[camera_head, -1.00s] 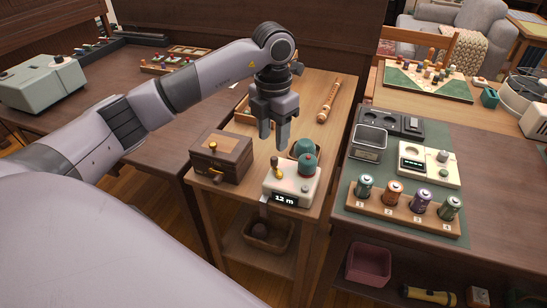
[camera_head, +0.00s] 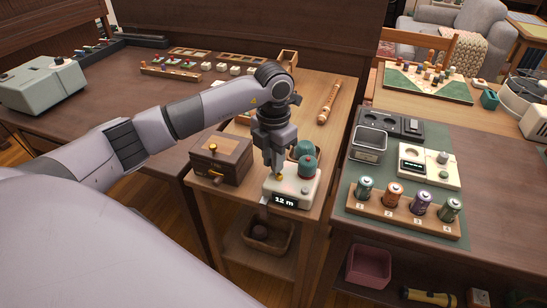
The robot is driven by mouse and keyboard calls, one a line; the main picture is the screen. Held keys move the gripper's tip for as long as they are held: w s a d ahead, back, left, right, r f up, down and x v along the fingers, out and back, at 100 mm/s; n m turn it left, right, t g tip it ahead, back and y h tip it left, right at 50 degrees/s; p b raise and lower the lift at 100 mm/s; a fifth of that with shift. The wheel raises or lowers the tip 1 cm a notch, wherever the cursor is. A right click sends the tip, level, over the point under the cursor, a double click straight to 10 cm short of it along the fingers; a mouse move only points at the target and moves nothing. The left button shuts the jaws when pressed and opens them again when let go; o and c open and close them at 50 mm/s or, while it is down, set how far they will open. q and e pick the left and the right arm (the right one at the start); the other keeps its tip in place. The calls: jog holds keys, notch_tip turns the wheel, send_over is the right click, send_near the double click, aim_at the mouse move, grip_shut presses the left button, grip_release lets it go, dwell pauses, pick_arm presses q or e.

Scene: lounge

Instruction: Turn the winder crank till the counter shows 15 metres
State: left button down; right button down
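The cream winder (camera_head: 301,186) stands near the front of the narrow wooden table, with a teal yarn spool (camera_head: 307,165) on top. Its dark counter (camera_head: 285,200) reads 12 m. The brass crank knob (camera_head: 279,177) shows at the winder's left, just under my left gripper (camera_head: 275,168). The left fingers point down at the knob and partly hide the crank. I cannot tell whether they are closed on it. My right gripper is out of view.
A brown wooden box with a small brass handle (camera_head: 222,158) stands close to the left of the winder. A teal ball or bowl (camera_head: 304,148) sits behind it. A wooden flute (camera_head: 329,101) lies farther back. A battery rack (camera_head: 405,210) is on the table to the right.

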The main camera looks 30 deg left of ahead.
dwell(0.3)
pick_arm(q)
jog(key=shift+w+m+b, duration=0.15)
jog(key=shift+m+b, duration=0.15)
jog(key=shift+m, duration=0.4)
jog(key=shift+w+d+m+b, duration=0.1)
jog(key=shift+w+m+b, duration=0.1)
jog(key=shift+m, duration=0.4)
jog(key=shift+w+d+m+b, duration=0.1)
jog(key=shift+m+b, duration=0.05)
jog(key=shift+m, duration=0.45)
jog(key=m, duration=0.2)
jog(key=shift+w+d+m+b, duration=0.15)
jog(key=shift+d+m+b, duration=0.05)
jog(key=shift+m+b, duration=0.2)
jog(key=shift+w+d+m, duration=0.1)
jog(key=shift+d+m, duration=0.1)
jog(key=shift+m, duration=0.9)
jog(key=shift+d+r+m+b, duration=0.1)
jog(key=shift+d+m+b, duration=0.2)
jog(key=shift+m, duration=0.6)
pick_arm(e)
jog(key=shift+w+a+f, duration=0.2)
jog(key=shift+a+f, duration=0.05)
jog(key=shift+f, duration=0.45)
